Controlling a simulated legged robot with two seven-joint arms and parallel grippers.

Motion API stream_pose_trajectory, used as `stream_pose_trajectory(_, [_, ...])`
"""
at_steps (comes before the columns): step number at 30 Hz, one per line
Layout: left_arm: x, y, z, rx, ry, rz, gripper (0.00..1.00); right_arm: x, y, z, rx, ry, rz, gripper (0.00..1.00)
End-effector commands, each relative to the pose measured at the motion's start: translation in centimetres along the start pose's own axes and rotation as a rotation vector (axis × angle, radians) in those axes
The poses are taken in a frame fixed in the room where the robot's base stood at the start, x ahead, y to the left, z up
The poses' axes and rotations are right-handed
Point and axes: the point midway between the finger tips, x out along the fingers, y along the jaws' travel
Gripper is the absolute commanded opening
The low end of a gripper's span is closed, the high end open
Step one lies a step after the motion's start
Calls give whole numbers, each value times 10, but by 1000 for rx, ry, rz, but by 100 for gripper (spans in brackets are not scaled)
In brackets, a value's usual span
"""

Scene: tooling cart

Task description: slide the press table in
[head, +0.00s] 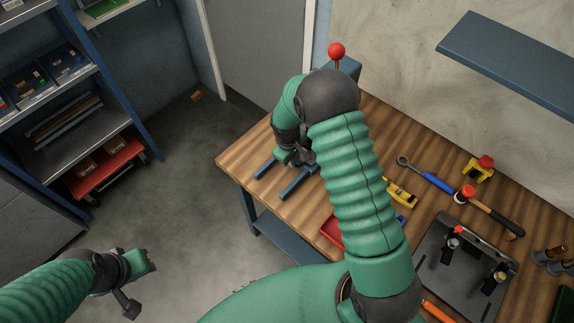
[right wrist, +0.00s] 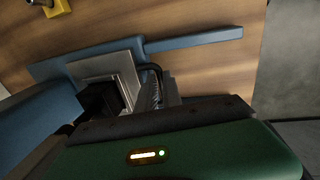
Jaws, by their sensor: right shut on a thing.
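The press stands at the back of the wooden bench, with a red knob (head: 337,50) on its lever; my right arm covers most of it. Two blue rails (head: 297,187) reach toward the bench's left end, and one shows in the right wrist view (right wrist: 200,41). The press table, a grey metal block (right wrist: 112,72), sits by the rails with a dark curved handle (right wrist: 156,73). My right gripper (head: 301,158) is at the table's handle end, shut on what looks like this handle; the fingertips are mostly hidden. My left gripper (head: 134,283) hangs over the floor, away from the bench.
To the right on the bench (head: 235,158) lie a yellow tool (head: 401,194), a blue-handled wrench (head: 438,182), a hammer (head: 492,213) and a grey fixture plate (head: 447,284). A red tray (head: 331,231) is partly behind my right arm. Shelves (head: 60,140) stand at left; the floor between is clear.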

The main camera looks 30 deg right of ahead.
Motion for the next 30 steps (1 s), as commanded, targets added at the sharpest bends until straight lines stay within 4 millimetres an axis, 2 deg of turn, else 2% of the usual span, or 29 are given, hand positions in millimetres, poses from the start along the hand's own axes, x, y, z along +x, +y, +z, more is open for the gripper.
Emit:
stream_pose_trajectory(7, [0, 0, 0, 0, 0, 0, 32, 0, 6, 0, 1, 4, 8, 0])
stream_pose_trajectory(8, [0, 0, 0, 0, 0, 0, 32, 0, 6, 0, 1, 4, 8, 11])
stream_pose_trajectory(10, [0, 0, 0, 0, 0, 0, 32, 0, 6, -1, 1, 5, 8, 19])
stream_pose_trajectory(25, [1, 0, 0, 0, 0, 0, 32, -2, 4, 0, 1, 4, 6, 19])
stream_pose_trajectory(28, [3, 0, 1, 0, 0, 0, 32, -14, 4, -1, 1, 6, 7, 19])
stream_pose_trajectory(30, [6, 0, 2, 0, 0, 0, 32, -29, 5, -1, 0, 8, 8, 19])
